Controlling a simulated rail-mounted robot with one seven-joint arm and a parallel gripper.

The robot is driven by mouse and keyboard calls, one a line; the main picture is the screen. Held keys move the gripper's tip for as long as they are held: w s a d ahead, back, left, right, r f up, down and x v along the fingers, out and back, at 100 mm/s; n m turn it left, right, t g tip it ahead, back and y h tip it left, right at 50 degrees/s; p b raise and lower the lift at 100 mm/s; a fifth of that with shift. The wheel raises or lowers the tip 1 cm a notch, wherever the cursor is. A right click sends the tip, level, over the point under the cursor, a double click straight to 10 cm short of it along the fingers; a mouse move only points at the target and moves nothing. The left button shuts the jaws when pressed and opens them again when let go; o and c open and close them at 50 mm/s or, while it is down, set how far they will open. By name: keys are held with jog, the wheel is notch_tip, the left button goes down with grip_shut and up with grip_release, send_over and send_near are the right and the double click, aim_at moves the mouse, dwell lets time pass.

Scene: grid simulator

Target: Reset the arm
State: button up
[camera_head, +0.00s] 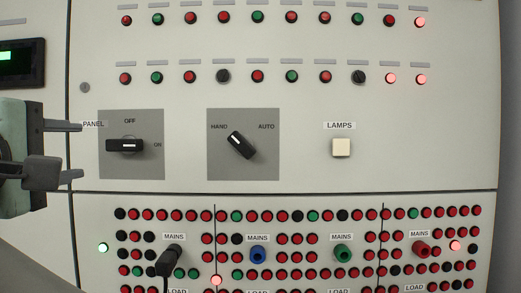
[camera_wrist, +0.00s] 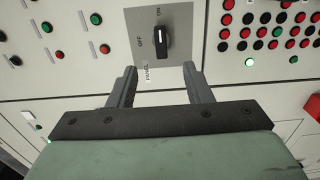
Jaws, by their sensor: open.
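My gripper (camera_head: 78,151) shows at the left edge of the head view, with its two fingers apart and nothing between them. It stands in front of the control panel (camera_head: 300,115), left of the black PANEL knob (camera_head: 125,145). In the wrist view my open gripper (camera_wrist: 160,68) has its fingertips near the edge of the grey plate (camera_wrist: 137,20), apart from the PANEL knob (camera_wrist: 161,41). That knob lies level in the head view, along the line of the ON label. Most of my arm is hidden.
A black HAND/AUTO knob (camera_head: 241,145) points toward HAND. A cream LAMPS button (camera_head: 341,147) sits to its right. Rows of red, green and black buttons lie above and below. Plugs (camera_head: 257,255) and a cable (camera_head: 167,265) stick out at the bottom. A dark display (camera_head: 20,64) is upper left.

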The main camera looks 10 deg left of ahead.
jog(key=w+d+f+m+g+h+p, duration=0.2)
jog(key=w+d+f+m+g+h, duration=0.15)
jog(key=w+d+f, duration=0.65)
jog(key=w+d+f+m+g+h+p, duration=0.3)
jog(key=w+d+f+g, duration=0.25)
jog(key=d+f, duration=0.75)
jog(key=s+d+f+m+g+p, duration=0.1)
jog(key=s+d+f+m+g, duration=0.15)
jog(key=d+f, duration=0.4)
jog(key=s+d+f+m+g+p, duration=0.1)
jog(key=s+d+f+m+g, duration=0.2)
jog(key=d, duration=0.6)
jog(key=s+d+f+m+g+y+p, duration=0.2)
jog(key=s+d+f+m, duration=0.4)
jog(key=s+f, duration=0.4)
jog(key=shift+s+d+m+g+y+p, duration=0.3)
jog(key=shift+s+m+g+y, duration=0.15)
jog(key=shift+s+m+y, duration=0.45)
jog(key=shift+f, duration=0.1)
